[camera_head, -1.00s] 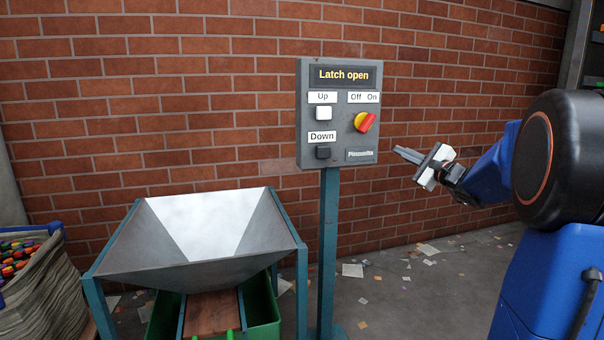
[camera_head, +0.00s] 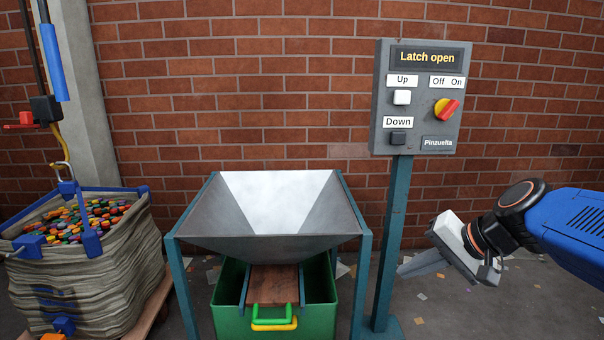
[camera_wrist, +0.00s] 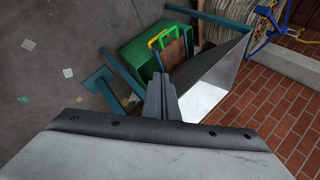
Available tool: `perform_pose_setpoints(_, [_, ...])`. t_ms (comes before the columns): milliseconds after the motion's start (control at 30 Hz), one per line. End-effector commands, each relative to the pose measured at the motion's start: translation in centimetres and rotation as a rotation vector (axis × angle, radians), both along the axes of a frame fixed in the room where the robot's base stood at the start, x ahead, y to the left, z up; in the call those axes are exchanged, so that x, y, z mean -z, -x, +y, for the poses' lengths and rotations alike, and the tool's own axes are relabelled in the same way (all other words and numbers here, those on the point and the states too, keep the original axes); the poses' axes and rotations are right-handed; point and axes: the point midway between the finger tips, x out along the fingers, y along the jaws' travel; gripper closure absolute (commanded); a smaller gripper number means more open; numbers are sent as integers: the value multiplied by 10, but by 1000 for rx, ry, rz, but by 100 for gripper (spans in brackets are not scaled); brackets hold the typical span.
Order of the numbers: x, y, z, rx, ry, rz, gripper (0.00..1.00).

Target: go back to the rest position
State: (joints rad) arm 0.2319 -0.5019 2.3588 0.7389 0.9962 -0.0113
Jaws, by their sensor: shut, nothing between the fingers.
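My gripper (camera_head: 424,264) is in the right part of the head view, to the right of the control post and below the control box. It is shut and empty, and its fingers point left and slightly down. In the wrist view my gripper (camera_wrist: 162,80) shows its two fingers together, with nothing between them. It is apart from the control box (camera_head: 422,100), whose display reads "Latch open". The box has a white Up button (camera_head: 402,97), a dark Down button (camera_head: 398,138) and a red and yellow switch (camera_head: 446,107).
A metal hopper (camera_head: 205,225) stands left of the post (camera_head: 392,240), above a green crate (camera_head: 232,322). A large bag (camera_head: 110,275) of colourful pieces is at the far left, below a hanging hook (camera_head: 62,168). Paper scraps litter the floor. A brick wall closes the back.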

Motion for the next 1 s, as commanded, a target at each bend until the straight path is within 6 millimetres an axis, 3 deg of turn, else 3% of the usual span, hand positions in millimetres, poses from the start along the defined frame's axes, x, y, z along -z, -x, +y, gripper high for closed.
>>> perform_pose_setpoints(33, [10,20,2,-47,73,0,100])
perform_pose_setpoints(200, [45,77,-14,-192,338,2,100])
perform_pose_setpoints(400, [71,120,-43,-320,599,-18,100])
perform_pose_setpoints(633, [79,135,-61,-376,727,-34,100])
perform_pose_setpoints(1000, [79,135,-62,-379,732,-33,100])
